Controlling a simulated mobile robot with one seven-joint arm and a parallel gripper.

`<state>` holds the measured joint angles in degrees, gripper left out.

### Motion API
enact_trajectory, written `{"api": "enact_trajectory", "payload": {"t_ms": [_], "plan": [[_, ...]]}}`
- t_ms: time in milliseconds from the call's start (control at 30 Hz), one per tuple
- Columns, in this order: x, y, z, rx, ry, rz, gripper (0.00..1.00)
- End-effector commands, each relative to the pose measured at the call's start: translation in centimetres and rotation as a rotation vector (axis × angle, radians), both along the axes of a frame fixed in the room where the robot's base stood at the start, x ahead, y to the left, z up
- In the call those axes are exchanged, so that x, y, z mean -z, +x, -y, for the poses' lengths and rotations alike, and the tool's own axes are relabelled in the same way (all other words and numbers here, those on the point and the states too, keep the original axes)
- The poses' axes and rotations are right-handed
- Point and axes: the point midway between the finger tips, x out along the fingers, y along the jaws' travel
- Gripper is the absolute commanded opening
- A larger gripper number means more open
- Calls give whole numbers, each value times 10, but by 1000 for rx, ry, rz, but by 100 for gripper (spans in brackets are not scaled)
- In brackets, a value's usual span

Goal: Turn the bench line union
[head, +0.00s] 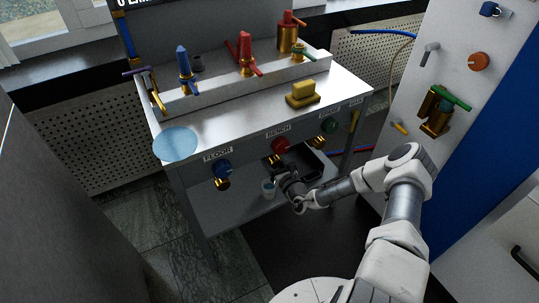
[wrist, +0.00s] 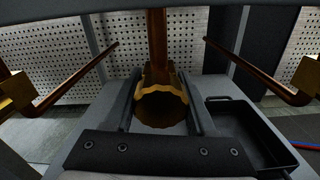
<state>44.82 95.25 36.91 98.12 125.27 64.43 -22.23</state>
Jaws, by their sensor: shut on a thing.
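The bench line union is a scalloped brass nut (wrist: 160,106) at the lower end of a vertical copper pipe (wrist: 157,45) in the wrist view. My gripper (wrist: 160,100) has its two dark fingers closed on either side of this nut. In the head view my gripper (head: 282,176) is under the front of the bench, below the BENCH label (head: 278,130) and the red knob (head: 280,146). There the union is small and partly hidden by the gripper.
Neighbouring lines have a blue knob (head: 222,168) under FLOOR and a green knob (head: 330,125). Their copper pipes (wrist: 80,75) flank my gripper. A yellow block (head: 302,91) lies on top.

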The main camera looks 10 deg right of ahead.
Motion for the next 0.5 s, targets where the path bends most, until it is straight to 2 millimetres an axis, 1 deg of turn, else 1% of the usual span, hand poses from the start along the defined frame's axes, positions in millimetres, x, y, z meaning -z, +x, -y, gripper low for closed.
{"api": "enact_trajectory", "payload": {"t_ms": [167,200,333,500], "plan": [[2,-1,0,0,-1,-2,0],[2,-1,0,0,-2,-3,61],[1,-1,0,0,-2,-2,85],[1,0,0,0,-2,0,86]]}}
